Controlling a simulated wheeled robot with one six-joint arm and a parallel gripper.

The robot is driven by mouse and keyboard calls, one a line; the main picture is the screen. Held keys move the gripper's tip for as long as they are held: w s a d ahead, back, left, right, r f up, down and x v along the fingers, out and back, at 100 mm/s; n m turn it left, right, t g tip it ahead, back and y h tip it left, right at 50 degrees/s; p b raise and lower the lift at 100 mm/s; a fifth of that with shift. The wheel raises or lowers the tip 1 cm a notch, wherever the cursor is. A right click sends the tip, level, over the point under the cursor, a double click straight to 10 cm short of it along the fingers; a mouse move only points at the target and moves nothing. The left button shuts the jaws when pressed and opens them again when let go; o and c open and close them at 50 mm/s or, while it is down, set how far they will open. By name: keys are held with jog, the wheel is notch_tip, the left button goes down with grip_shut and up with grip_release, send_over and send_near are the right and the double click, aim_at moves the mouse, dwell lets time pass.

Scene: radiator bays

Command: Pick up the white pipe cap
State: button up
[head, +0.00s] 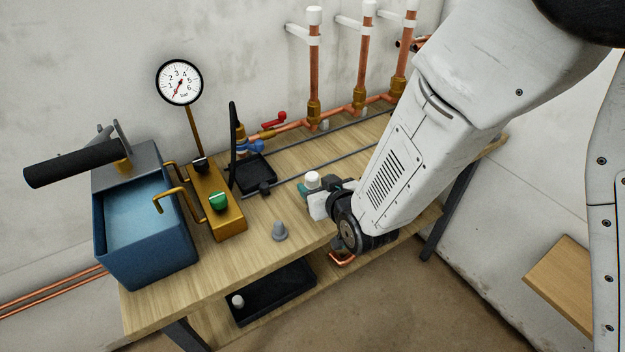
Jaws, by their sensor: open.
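White caps also sit on top of the upright copper pipes at the wall, such as the left one (314,14). Another small whitish cap (238,300) lies in the black tray on the lower shelf. My gripper (322,203) is open, close beside the white cap on the bench. My arm hides part of it, and I cannot tell whether it touches the cap.
Copper pipes with red and blue valve handles run along the wall. The lower black tray (275,305) sits below.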

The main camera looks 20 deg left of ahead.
aim_at(315, 180)
jog(key=x, duration=0.4)
jog(key=shift+w+r, duration=0.1)
jog(key=shift+w, duration=0.05)
jog(key=c, duration=1)
jog(key=shift+r, duration=0.1)
jog(key=shift+c, duration=0.2)
